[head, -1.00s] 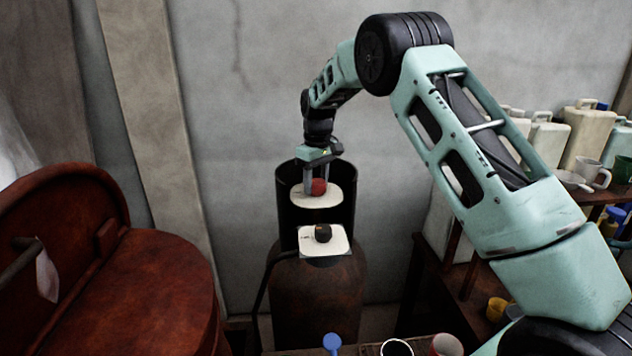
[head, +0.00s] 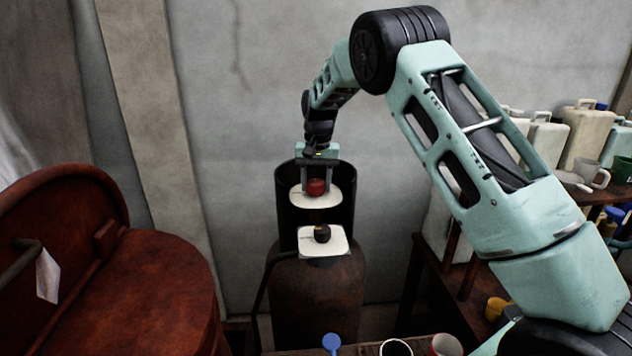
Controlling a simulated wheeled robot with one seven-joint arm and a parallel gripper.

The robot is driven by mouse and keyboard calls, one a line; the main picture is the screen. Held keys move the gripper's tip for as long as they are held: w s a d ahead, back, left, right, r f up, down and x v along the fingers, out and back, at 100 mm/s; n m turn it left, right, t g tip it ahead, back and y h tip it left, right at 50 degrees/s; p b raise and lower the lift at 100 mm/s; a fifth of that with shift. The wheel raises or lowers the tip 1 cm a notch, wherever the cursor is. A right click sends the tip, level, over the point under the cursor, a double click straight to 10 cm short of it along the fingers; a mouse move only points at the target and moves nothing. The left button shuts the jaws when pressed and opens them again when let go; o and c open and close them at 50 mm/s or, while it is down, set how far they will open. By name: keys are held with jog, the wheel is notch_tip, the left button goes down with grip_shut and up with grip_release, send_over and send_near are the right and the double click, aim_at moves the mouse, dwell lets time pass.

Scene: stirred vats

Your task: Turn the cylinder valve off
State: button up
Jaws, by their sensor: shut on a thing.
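A dark, rusty gas cylinder (head: 318,292) stands against the wall, with an open black guard (head: 343,205) around its top. A red valve knob (head: 316,187) sits on a white plate (head: 316,201) inside the guard. My gripper (head: 317,186) points down from above and is shut on the red knob, one finger on each side. Below it, a black knob (head: 322,234) sits on a second white plate (head: 338,246) at the front of the cylinder. Markings on the plates are too small to read.
A large red-brown vat (head: 150,290) with a raised lid fills the left. A shelf at right holds several jugs (head: 583,135) and a mug (head: 593,174). A table edge at the bottom carries a blue item (head: 331,343) and cups (head: 445,345).

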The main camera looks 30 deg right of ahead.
aim_at(319, 181)
jog(key=shift+w+r+m, duration=0.1)
jog(key=shift+m, duration=0.5)
jog(key=o, duration=1)
jog(key=shift+c, duration=0.2)
notch_tip(319, 181, up, 17)
jog(key=b, duration=0.3)
jog(key=shift+s+d+r, duration=0.15)
jog(key=shift+s+d, duration=0.1)
jog(key=shift+d, duration=0.05)
